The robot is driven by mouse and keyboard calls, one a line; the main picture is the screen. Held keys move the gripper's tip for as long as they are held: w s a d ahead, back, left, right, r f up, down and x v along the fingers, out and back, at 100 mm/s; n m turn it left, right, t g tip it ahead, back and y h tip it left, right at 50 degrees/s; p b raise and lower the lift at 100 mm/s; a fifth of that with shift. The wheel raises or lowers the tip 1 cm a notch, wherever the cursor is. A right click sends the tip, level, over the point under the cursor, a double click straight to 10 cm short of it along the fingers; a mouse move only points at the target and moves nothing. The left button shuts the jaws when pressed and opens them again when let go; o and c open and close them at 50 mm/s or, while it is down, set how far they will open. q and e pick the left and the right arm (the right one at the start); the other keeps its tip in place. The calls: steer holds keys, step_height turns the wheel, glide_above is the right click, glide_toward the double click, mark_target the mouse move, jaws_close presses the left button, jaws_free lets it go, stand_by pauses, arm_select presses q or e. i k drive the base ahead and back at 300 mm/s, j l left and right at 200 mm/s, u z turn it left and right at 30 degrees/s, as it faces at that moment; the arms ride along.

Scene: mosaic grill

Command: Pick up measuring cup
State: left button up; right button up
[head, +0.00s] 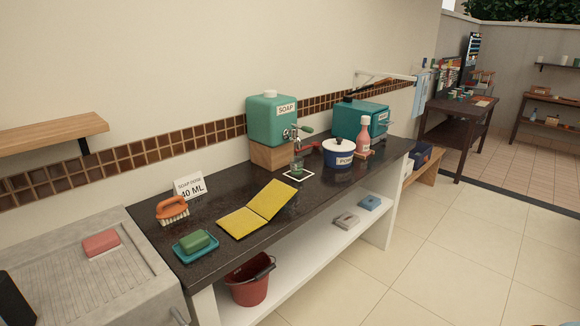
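A small clear cup with a greenish tint (297,164), which looks like the measuring cup, stands upright on the dark counter (320,187). The dispenser sits on a wooden block (266,156). The cup is small here, so its markings and fill level cannot be told. Neither of my grippers shows clearly in the head view.
A blue-white pot (338,155) and pink bottle (363,138) stand right. The floor (430,250) in front is clear.

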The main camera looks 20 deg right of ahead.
mark_target(297, 167)
steer(key=i+l+u, duration=0.1)
steer(key=l+u, duration=0.25)
steer(key=l, duration=0.55)
steer(key=l+u, duration=0.3)
steer(key=l, duration=0.65)
steer(key=k+l+u, duration=0.1)
steer(key=l+u, duration=0.25)
steer(key=l, duration=0.55)
steer(key=k+l, duration=0.1)
steer(key=l, duration=0.2)
steer(key=l+u, duration=0.1)
steer(key=l, duration=0.2)
steer(key=k+l, duration=0.15)
steer(key=l, duration=0.15)
